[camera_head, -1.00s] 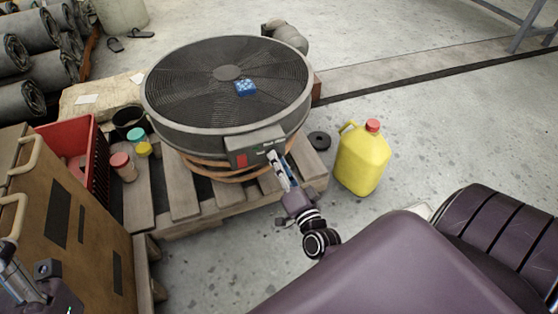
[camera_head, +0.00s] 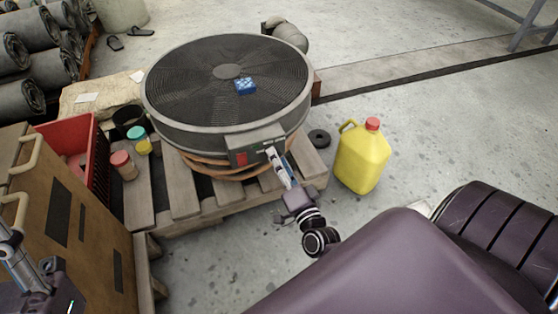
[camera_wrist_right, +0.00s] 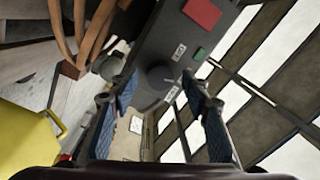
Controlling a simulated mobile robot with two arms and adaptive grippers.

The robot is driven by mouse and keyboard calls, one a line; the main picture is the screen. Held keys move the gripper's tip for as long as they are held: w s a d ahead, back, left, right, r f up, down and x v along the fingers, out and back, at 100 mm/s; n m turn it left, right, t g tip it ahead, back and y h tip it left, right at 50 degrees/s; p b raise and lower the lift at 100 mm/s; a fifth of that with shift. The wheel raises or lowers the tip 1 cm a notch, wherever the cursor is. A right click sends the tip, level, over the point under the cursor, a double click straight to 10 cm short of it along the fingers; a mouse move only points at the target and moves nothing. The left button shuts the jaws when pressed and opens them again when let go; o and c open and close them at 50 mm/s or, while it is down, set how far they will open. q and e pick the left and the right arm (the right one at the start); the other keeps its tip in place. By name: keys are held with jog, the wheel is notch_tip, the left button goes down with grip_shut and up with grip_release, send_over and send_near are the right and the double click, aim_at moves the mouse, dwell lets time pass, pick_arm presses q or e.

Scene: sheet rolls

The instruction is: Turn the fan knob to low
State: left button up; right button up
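The large round grey fan (camera_head: 190,80) lies face up on coiled hoses over a wooden pallet. Its control box (camera_head: 240,151) sticks out at the front, with a red patch and a small green one. In the right wrist view the dark round fan knob (camera_wrist_right: 160,77) shows on the panel, near small white labels. My right gripper (camera_head: 270,152) is at the right part of the control box. In the wrist view its blue-padded fingers (camera_wrist_right: 163,95) are spread, one on each side of the knob's line of sight; contact cannot be told. My left gripper (camera_head: 45,275) is partly visible at the lower left.
A yellow jug (camera_head: 362,157) with a red cap stands right of the pallet (camera_head: 184,196). A red crate (camera_head: 98,155), small jars (camera_head: 123,164) and a brown cabinet (camera_head: 75,225) are at the left. A blue object (camera_head: 245,87) lies on the fan's grille. Open floor lies right.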

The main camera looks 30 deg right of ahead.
jog(key=v, duration=1.2)
dwell(0.4)
